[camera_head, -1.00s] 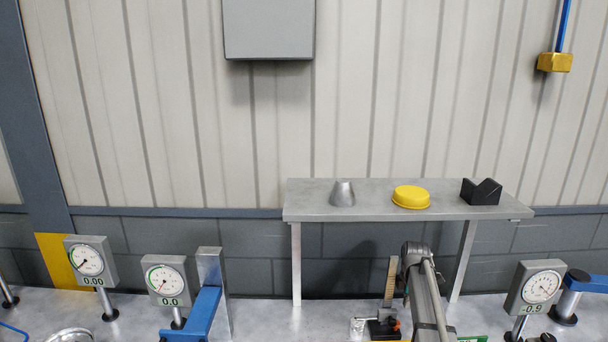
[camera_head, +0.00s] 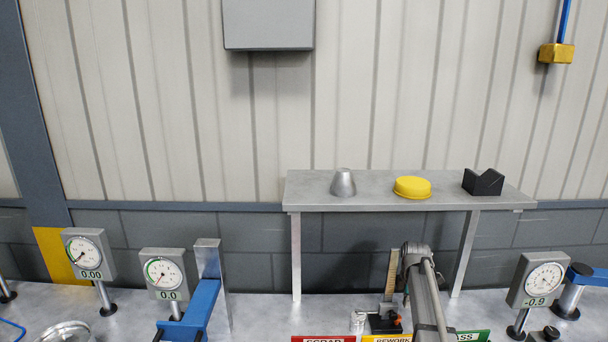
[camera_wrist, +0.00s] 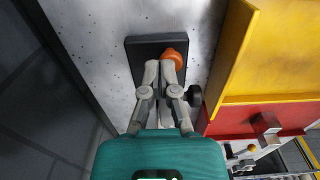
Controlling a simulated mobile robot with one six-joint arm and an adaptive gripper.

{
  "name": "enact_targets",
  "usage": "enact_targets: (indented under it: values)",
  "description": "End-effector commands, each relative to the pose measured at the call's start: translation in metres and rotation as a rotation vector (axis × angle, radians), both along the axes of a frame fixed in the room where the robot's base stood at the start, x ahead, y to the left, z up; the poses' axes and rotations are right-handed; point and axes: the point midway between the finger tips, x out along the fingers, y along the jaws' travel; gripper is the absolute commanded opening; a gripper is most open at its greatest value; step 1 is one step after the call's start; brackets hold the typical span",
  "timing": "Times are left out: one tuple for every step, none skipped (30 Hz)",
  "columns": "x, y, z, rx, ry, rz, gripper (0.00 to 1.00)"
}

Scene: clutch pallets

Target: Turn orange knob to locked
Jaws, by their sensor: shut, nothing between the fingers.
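The orange knob (camera_wrist: 174,58) sits on a dark rectangular base (camera_wrist: 134,49) in the wrist view. My gripper (camera_wrist: 160,68) is shut and empty, with its fingertips over the base, right beside the knob and partly covering it. I cannot tell whether they touch the knob. In the head view the knob (camera_head: 396,321) is a small orange spot on a black block (camera_head: 381,324), just left of my arm. Any locked marking is too small or hidden.
A grey shelf (camera_head: 300,194) behind holds a metal cone, a yellow cap and a black V-block. A yellow panel (camera_wrist: 265,60) and red bin (camera_wrist: 245,118) lie right of the knob. Dial gauges (camera_head: 164,272) and a blue arm fixture (camera_head: 200,308) stand on the bench.

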Motion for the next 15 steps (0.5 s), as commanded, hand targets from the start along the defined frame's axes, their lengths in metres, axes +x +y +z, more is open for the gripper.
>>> enact_targets:
  values:
    - [0.000, 0.000, -0.009, 0.000, 0.000, 0.000, 0.00]
    - [0.000, 0.000, -0.011, 0.000, 0.000, 0.000, 0.00]
    - [0.000, 0.000, -0.015, 0.000, 0.000, 0.000, 0.00]
    - [0.000, 0.000, -0.017, 0.000, 0.000, 0.000, 0.00]
    - [0.000, 0.000, -0.019, 0.000, 0.000, 0.000, 0.00]
    - [0.000, 0.000, -0.023, 0.000, 0.000, 0.000, 0.00]
    - [0.000, 0.000, -0.025, 0.000, 0.000, 0.000, 0.00]
    - [0.000, 0.000, -0.027, 0.000, 0.000, 0.000, 0.00]
    - [0.000, 0.000, -0.030, 0.000, 0.000, 0.000, 0.00]
    - [0.000, 0.000, -0.032, 0.000, 0.000, 0.000, 0.00]
    - [0.000, 0.000, -0.034, 0.000, 0.000, 0.000, 0.00]
    - [0.000, 0.000, -0.036, 0.000, 0.000, 0.000, 0.00]
    - [0.000, 0.000, -0.037, 0.000, 0.000, 0.000, 0.00]
    - [0.000, 0.000, -0.038, 0.000, 0.000, 0.000, 0.00]
    - [0.000, 0.000, -0.040, 0.000, 0.000, 0.000, 0.00]
